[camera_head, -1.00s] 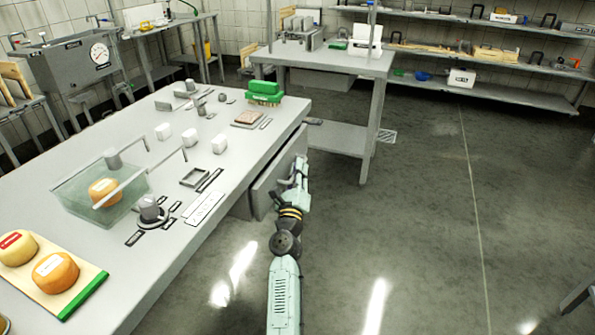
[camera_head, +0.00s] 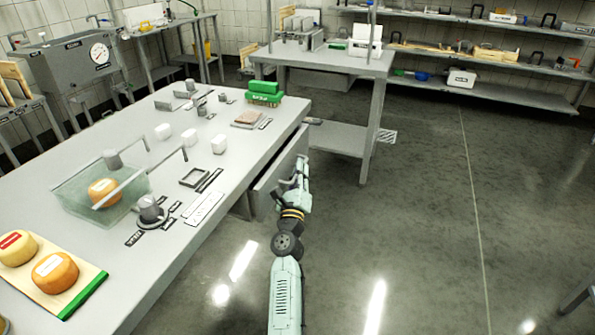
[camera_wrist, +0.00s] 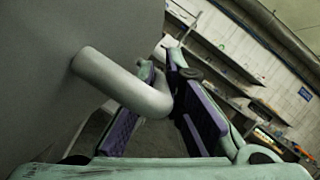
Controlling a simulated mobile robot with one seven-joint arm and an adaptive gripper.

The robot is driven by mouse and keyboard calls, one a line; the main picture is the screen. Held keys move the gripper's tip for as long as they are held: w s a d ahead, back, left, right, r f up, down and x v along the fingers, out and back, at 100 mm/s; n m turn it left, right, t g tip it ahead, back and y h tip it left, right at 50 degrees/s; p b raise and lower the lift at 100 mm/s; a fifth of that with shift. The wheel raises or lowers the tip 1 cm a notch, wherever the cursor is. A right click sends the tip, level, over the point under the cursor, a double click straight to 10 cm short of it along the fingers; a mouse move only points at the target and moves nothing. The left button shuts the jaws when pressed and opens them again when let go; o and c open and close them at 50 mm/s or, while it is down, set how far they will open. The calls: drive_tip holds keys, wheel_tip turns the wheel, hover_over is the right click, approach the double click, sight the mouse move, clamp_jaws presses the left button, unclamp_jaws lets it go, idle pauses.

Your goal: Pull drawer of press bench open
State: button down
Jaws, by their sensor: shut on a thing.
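The press bench (camera_head: 190,240) is the long grey bench at the left. Its grey drawer (camera_head: 265,194) is under the right edge, and its front stands a little out from the bench side. My gripper (camera_head: 301,172) is at the drawer front, to the right of the bench. In the wrist view, the drawer front (camera_wrist: 60,110) fills the left side. Its bent grey handle (camera_wrist: 112,80) runs between the purple-padded fingers of my gripper (camera_wrist: 163,85), which is shut on it. The drawer's inside is mostly hidden.
A second table (camera_head: 340,62) stands behind. The floor (camera_head: 430,220) to the right is clear.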

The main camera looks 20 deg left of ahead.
drive_tip(key=d+b, duration=0.3)
drive_tip(key=d, duration=2)
drive_tip(key=shift+s+d+b, duration=0.35)
drive_tip(key=shift+s+b, duration=0.05)
drive_tip(key=shift+s, duration=0.05)
drive_tip(key=c, duration=2)
unclamp_jaws()
drive_tip(key=shift+o, duration=0.2)
drive_tip(key=shift+s, duration=0.1)
drive_tip(key=v, duration=1.2)
